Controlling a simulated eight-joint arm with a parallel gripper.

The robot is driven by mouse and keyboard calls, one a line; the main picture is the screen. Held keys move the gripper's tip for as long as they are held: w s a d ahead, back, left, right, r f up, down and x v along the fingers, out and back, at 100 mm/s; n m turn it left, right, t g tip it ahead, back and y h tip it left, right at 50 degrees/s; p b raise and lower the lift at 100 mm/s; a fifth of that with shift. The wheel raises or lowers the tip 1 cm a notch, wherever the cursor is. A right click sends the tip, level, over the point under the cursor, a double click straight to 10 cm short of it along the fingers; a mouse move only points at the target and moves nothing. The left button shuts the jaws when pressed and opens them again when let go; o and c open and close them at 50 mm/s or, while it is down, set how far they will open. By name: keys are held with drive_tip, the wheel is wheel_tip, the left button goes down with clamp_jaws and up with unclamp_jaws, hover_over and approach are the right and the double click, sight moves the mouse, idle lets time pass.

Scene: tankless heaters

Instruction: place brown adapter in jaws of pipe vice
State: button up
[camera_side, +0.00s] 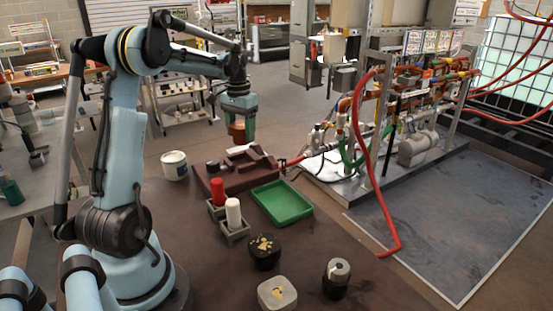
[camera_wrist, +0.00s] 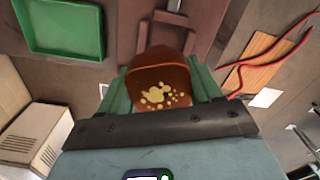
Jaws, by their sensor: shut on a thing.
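The brown adapter (camera_side: 236,132) is held between the fingers of my gripper (camera_side: 243,131), in the air above the work table. In the wrist view the adapter (camera_wrist: 160,88) fills the gap between the green fingers of my gripper (camera_wrist: 162,92), and its face carries pale yellow specks. The pipe vice (camera_side: 240,167) is a dark reddish-brown block on the table, below the adapter in the side view. Part of the vice (camera_wrist: 166,22) shows at the top of the wrist view, beyond the adapter, which hides some of it. The adapter appears apart from the vice.
A green tray (camera_side: 306,214) lies right of the vice. Red (camera_side: 217,190) and white (camera_side: 233,212) bottles stand in grey holders in front. A white tub (camera_side: 174,166) stands left. A black speckled part (camera_side: 264,252), a pale block (camera_side: 277,294) and a dark cylinder (camera_side: 336,279) sit nearer.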

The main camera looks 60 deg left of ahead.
drive_tip(key=shift+s+a+f, duration=0.15)
drive_tip(key=shift+s+a, duration=0.05)
drive_tip(key=shift+a, duration=0.25)
drive_tip(key=shift+f, duration=3.25)
